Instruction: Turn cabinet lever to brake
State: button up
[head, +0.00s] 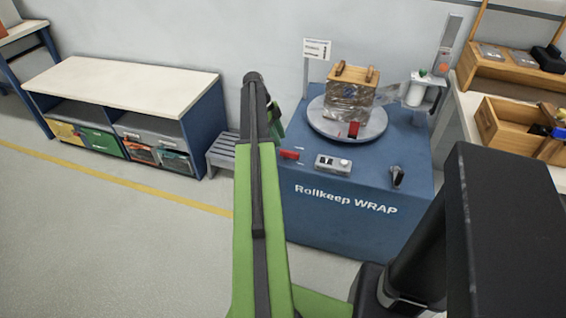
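The blue cabinet (345,228), lettered "Rollkeep WRAP", stands right of centre. A black handle-like part (397,177) stands at the front right corner. I cannot read any brake label, so I cannot tell for certain which is the lever. My green arm rises in front of the cabinet's left edge. My gripper does not show; it seems hidden behind the arm, and its distance from the red handle cannot be told.
A round turntable (317,127) on the cabinet carries a wrapped wooden crate (350,94). A grey control box (334,165) sits in front. A grey stool (222,153) and a shelf bench (125,87) stand left; a workbench (466,99) stands right. Floor at lower left is clear.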

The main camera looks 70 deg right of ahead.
aim_at(286, 151)
jog(key=b+x, duration=0.5)
jog(key=x, duration=0.2)
jog(key=shift+f, duration=0.1)
grip_shut()
